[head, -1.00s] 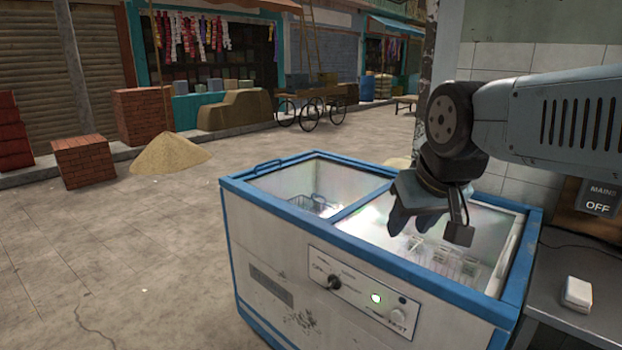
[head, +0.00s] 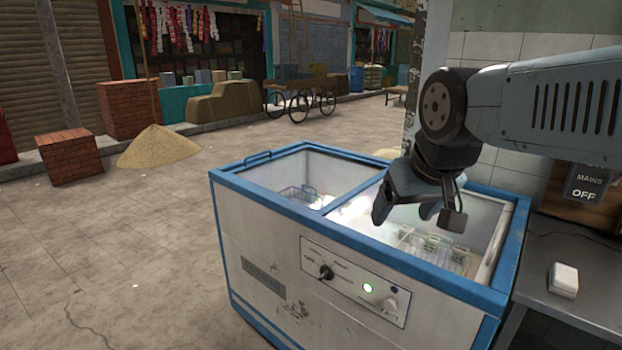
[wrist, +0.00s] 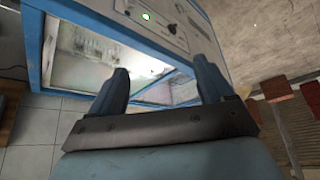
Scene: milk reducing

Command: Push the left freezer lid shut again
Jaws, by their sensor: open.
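The white chest freezer with a blue rim (head: 255,240) stands in front of me, with a left and a right compartment split by a blue bar. A small blue handle (head: 257,158) sits at the left end of the rim. The left compartment (head: 300,178) shows its inside and a wire basket; I cannot tell where its clear lid lies. My gripper (head: 404,210) is open and empty, fingers down, over the right compartment near the dividing bar. In the wrist view, my gripper (wrist: 162,78) has its fingers spread above the freezer's blue rim (wrist: 100,36). Contact cannot be told.
A grey bench (head: 545,300) with a small white box (head: 564,280) is close on the right, below a mains switch marked OFF (head: 588,184). Paved ground to the left is open. A sand heap (head: 158,146) and brick stacks (head: 68,156) lie farther off.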

